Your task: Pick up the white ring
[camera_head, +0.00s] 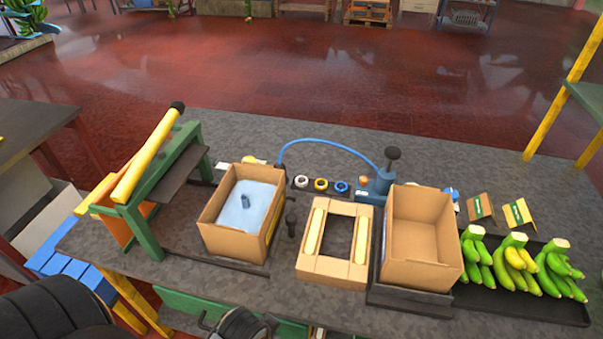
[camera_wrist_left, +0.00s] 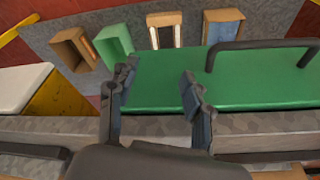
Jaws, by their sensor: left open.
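The white ring (camera_head: 301,181) sits at the left end of a row of rings on a dark strip at the back middle of the grey table. In the head view, dark parts of my left arm show at the bottom edge, well in front of the rings. I cannot make out the white ring in the left wrist view. My right gripper is not in view.
A cardboard box with a blue liner (camera_head: 212,226), a cardboard frame (camera_head: 332,278) and an empty box (camera_head: 424,231) stand in front of the rings. A blue hose (camera_head: 318,140) arches behind them. Green bananas (camera_head: 513,265) lie on a black tray at right.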

